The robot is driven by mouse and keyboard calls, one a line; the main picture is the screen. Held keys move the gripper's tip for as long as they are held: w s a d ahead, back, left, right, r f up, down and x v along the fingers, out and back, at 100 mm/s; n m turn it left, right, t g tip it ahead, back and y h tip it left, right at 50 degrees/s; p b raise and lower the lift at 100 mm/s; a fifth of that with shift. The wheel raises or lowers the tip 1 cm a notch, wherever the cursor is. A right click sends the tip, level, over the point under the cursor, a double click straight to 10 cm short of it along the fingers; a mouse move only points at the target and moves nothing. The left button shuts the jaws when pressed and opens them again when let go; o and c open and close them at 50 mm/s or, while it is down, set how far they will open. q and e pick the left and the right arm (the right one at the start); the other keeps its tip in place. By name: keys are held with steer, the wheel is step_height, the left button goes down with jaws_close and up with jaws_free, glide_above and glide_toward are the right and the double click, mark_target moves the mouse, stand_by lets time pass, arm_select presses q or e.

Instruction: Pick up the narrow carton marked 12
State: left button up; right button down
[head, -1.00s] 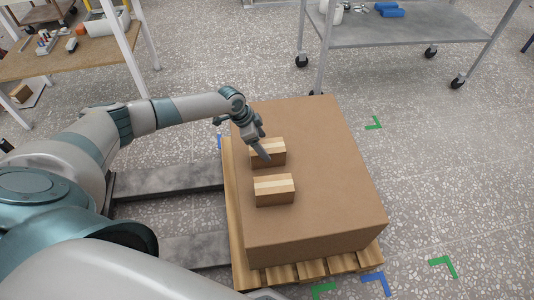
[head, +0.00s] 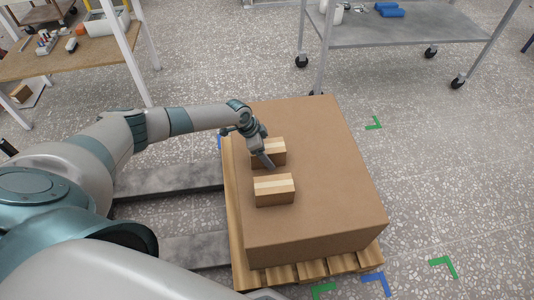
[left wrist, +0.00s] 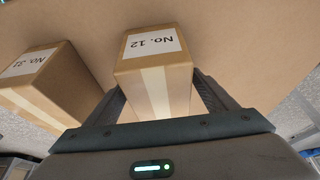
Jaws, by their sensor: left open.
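The carton marked No. 12 (left wrist: 153,48) is in the middle of the left wrist view, its white label upside down and pale tape along it. In the head view it appears to be the farther of two small cartons (head: 275,148) on the big brown box. My left gripper (head: 268,161) is at this carton and hides part of it. In the left wrist view the open fingers (left wrist: 163,98) lie on either side of the carton's near part. I cannot tell whether they touch it. My right gripper is not in view.
A second small carton (head: 274,190) sits close by, nearer in the head view; its label in the left wrist view (left wrist: 30,62) reads like No. 21 or 31. The big brown box (head: 335,190) has a clear right side and rests on a wooden pallet (head: 312,270).

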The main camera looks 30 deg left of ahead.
arm_select(q)
steer(key=shift+f, duration=0.25)
stand_by(0.5)
steer(key=c, duration=1.5)
